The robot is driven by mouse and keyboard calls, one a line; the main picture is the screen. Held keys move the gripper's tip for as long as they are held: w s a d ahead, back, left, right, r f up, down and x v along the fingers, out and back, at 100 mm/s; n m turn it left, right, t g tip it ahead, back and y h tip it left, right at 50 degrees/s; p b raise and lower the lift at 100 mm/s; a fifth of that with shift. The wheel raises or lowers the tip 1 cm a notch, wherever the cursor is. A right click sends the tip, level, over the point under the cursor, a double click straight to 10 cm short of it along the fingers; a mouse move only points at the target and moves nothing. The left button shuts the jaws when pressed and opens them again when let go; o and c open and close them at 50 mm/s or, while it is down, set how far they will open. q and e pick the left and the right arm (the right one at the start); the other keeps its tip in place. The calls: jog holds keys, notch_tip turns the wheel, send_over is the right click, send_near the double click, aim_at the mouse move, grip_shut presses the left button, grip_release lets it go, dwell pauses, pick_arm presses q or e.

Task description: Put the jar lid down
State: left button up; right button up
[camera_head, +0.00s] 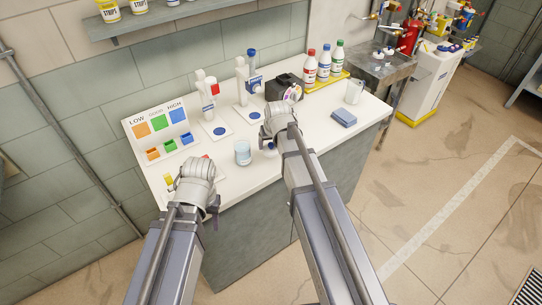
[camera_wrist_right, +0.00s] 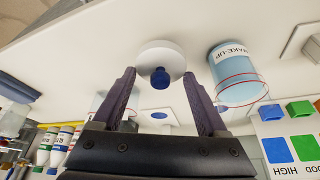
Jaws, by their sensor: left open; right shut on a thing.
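The jar lid (camera_wrist_right: 160,53), a white disc with a dark blue knob (camera_wrist_right: 160,78), is between the fingertips of my right gripper (camera_wrist_right: 160,76) in the right wrist view. In the head view my right gripper (camera_head: 272,140) is over the bench's front part and hides most of the lid. A light blue glass jar (camera_head: 242,152) stands left of it; its MAKE-UP label shows in the right wrist view. My left gripper (camera_head: 200,178) is open at the bench's front left, its fingers mostly hidden.
On the bench (camera_head: 225,178) are a LOW/GOOD/HIGH colour board (camera_head: 158,123), two white stands with blue discs, a black box (camera_head: 285,87), three capped bottles on a yellow tray (camera_head: 327,82), a blue block (camera_head: 343,118) and a white mug (camera_head: 354,91). The front right is mostly clear.

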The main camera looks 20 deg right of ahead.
aim_at(272, 148)
notch_tip(272, 148, down, 4)
jog(key=b, duration=0.3)
jog(key=shift+r+b, duration=0.25)
jog(key=shift+b, duration=0.1)
jog(key=shift+f, duration=0.2)
jog(key=o, duration=1.2)
jog(key=shift+r, duration=0.1)
